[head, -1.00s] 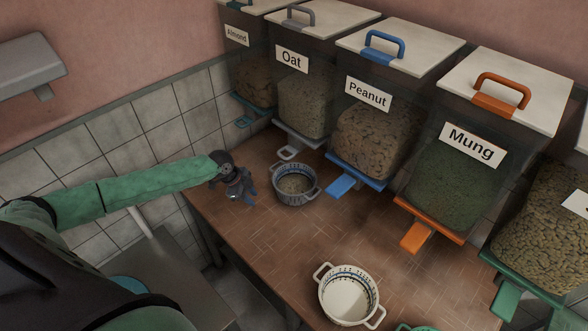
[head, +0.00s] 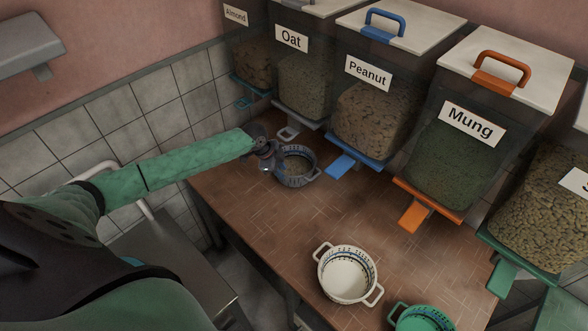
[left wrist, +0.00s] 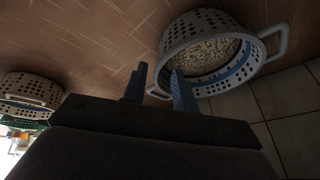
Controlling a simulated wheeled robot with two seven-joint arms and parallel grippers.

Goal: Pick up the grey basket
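The grey basket (head: 297,178) stands on the brown tiled counter under the oat dispenser, with pale grains inside. It also shows in the left wrist view (left wrist: 180,45), with holes in its wall and a handle on each side. My left gripper (head: 276,163) is at the basket's left side, by its near handle. In the left wrist view the two blue fingers (left wrist: 160,88) are apart, and that handle shows between them. I see no closed grip on it. My right gripper is not in view.
A white basket (head: 346,278) and a green basket (head: 424,318) stand nearer on the counter (head: 270,220). Dispensers labelled Almond, Oat, Peanut and Mung line the back, with the blue peanut lever (head: 341,166) and orange mung lever (head: 412,215) jutting forward. The counter's middle is clear.

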